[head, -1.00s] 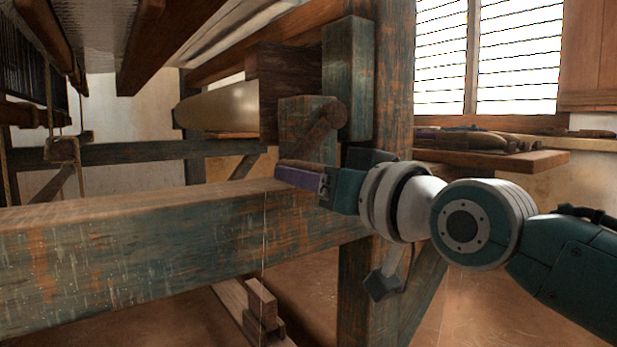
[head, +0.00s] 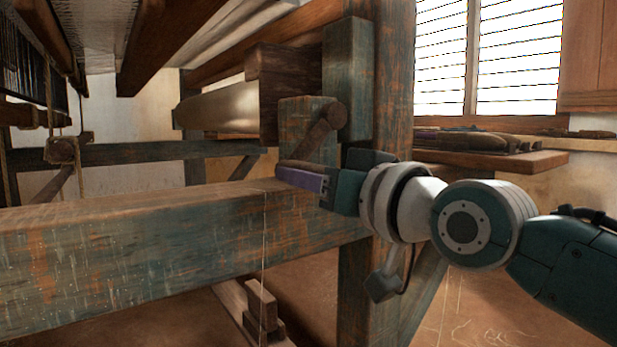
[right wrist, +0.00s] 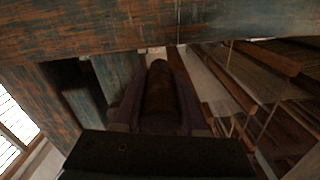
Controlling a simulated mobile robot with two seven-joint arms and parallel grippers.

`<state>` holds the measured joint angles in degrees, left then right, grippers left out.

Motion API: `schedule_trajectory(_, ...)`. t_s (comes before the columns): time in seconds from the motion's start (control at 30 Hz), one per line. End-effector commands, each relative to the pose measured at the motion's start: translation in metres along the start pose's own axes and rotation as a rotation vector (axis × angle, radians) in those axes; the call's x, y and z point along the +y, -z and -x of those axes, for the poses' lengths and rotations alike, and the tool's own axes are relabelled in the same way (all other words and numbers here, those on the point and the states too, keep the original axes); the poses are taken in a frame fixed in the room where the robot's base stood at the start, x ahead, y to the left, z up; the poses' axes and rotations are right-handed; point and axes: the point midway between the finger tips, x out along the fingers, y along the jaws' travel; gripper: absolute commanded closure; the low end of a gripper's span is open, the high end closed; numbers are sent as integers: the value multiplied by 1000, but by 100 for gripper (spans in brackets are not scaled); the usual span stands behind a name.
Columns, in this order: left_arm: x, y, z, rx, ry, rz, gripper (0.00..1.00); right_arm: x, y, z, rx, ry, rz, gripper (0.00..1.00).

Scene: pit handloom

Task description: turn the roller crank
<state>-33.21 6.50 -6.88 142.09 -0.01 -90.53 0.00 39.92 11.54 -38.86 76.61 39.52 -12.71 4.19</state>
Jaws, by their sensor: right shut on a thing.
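The roller crank (head: 322,132) is a dark reddish-brown arm at the right end of the loom's roller (head: 220,108), a pale smooth cylinder. The crank arm slants down and left from its round hub, behind my gripper. My right gripper (head: 300,178), with purple fingers, reaches in from the right and is shut on the crank's handle. In the right wrist view the handle (right wrist: 160,95) is a dark round bar lying between the two fingers. Its far end shows past them. My left gripper is in neither view.
A thick weathered beam (head: 150,250) runs across just below the gripper. An upright post (head: 393,80) stands close behind my wrist. A wooden shelf (head: 500,160) with several loose tools is at the right, under the window.

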Motion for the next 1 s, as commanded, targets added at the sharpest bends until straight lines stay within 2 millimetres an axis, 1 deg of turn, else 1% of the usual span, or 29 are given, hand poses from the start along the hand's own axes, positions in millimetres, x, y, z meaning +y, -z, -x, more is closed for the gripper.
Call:
schedule_trajectory(0.4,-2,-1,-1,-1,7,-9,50,1,-1,0,0,0,2,100)
schedule_trajectory(0.47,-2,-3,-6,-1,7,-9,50,4,-5,0,0,-1,27,100)
schedule_trajectory(0.6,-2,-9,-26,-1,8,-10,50,18,-16,0,-1,-2,163,100)
schedule_trajectory(0.7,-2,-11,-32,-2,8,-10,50,25,-17,0,0,-1,238,100)
schedule_trajectory(1.0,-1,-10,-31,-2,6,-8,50,27,-15,0,-3,-2,261,100)
